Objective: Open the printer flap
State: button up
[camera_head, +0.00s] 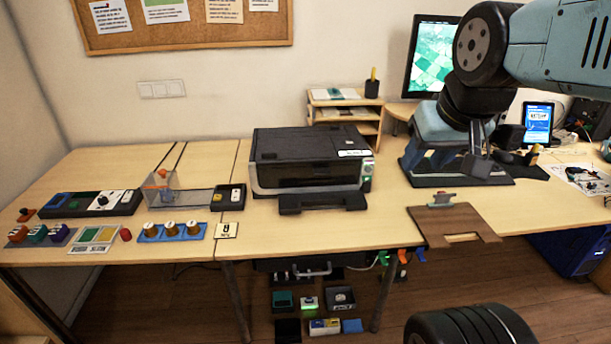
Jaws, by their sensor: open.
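The printer (310,160), black with a grey front frame, stands on the table in the middle of the head view. Its top lid looks flat and shut. A dark tray-like piece (322,202) juts out low at its front; I cannot tell whether this is the flap. My gripper (477,163) hangs from the arm at the upper right, right of the printer and apart from it. It is open, with nothing seen between its fingers, which show small and dark.
A clipboard-like wooden board (455,226) lies at the table's front edge. A small wooden shelf (345,112) stands behind the printer. A monitor (432,58) and a lit tablet (537,123) are at the back right. Coloured blocks and panels (97,238) fill the left side.

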aim_at(341, 174)
jog(key=z, duration=0.85)
jog(key=k, duration=1.3)
jog(key=u, duration=0.4)
jog(key=i, duration=0.95)
jog(key=z, duration=0.1)
